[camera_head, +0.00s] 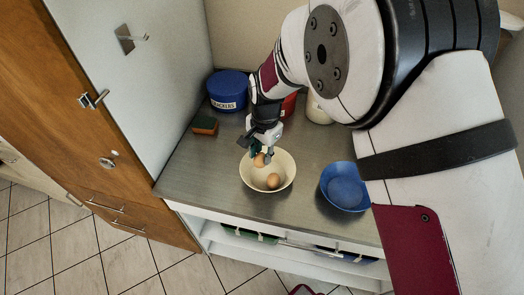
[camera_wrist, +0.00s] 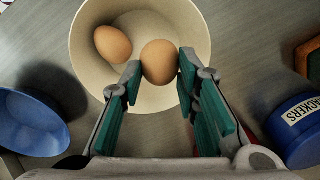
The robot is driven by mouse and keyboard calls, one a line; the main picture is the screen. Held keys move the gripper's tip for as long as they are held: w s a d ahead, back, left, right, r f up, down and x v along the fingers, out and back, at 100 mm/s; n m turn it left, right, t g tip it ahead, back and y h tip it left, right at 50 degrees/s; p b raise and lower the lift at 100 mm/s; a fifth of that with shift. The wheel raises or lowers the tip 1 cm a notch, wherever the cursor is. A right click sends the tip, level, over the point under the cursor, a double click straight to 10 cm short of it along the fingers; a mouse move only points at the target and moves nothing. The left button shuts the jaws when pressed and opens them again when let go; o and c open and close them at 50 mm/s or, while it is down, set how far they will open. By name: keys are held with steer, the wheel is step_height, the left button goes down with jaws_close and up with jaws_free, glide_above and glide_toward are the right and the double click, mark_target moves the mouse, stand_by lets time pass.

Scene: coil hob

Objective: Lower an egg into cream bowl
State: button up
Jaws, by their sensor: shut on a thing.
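The cream bowl (camera_head: 286,164) stands on the grey counter below my arm, and it fills the upper middle of the wrist view (camera_wrist: 88,50). One brown egg (camera_head: 273,181) lies inside the bowl; it shows at the left in the wrist view (camera_wrist: 113,44). My gripper (camera_head: 262,152) is shut on a second brown egg (camera_head: 259,160), which sits between the green-padded fingertips in the wrist view (camera_wrist: 160,62). This held egg is over the bowl's inside, near its far left part in the head view. I cannot tell whether it touches the bowl.
A blue bowl (camera_head: 345,187) stands to the right on the counter. A blue crackers tub (camera_head: 228,90) and a sponge (camera_head: 205,125) are at the back left. A red thing (camera_head: 289,105) and a cream container (camera_head: 318,112) stand behind my gripper. The counter's front left is clear.

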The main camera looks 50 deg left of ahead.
mark_target(262, 162)
steer(key=shift+f+b, duration=0.3)
steer(key=shift+f, duration=1.95)
stand_by(1.1)
steer(key=o, duration=1.2)
steer(key=r, duration=1.2)
steer(key=shift+d, duration=0.4)
